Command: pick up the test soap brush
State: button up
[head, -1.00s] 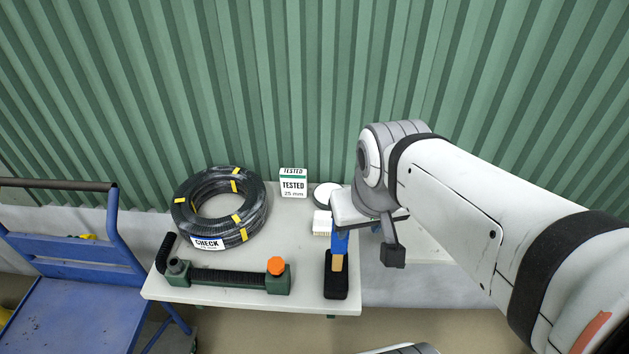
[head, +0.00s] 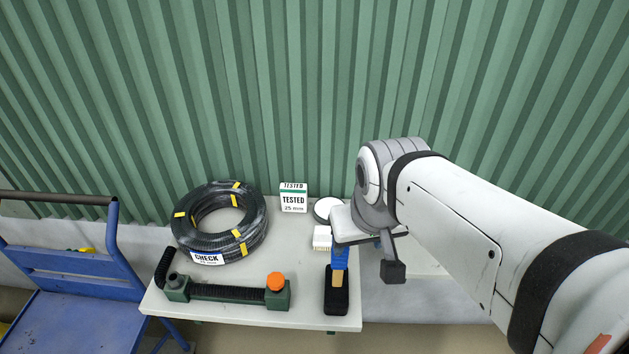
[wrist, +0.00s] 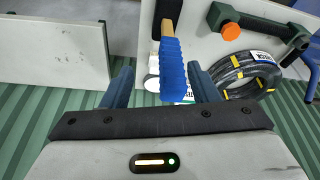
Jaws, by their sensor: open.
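What I take for the test soap brush (head: 340,260) has a ribbed blue part and a tan, wood-like part, over a black rectangular piece (head: 337,300) near the table's front edge. Its far end is hidden by my gripper in the head view. In the wrist view, the brush's blue part (wrist: 172,70) lies between my two dark blue fingers, with gaps on both sides. My gripper (wrist: 160,75) is open and holds nothing. In the head view my gripper (head: 352,238) is over the far end of the blue part, its fingers not clearly seen.
A white bristled block (head: 322,238) lies close left of the brush. A blue cart (head: 75,320) stands left; a corrugated green wall is behind.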

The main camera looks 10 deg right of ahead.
aim_at(322, 237)
jog(key=z, duration=0.05)
jog(key=k, duration=1.15)
jog(key=u, duration=0.55)
jog(key=i, duration=1.45)
jog(key=z, duration=0.45)
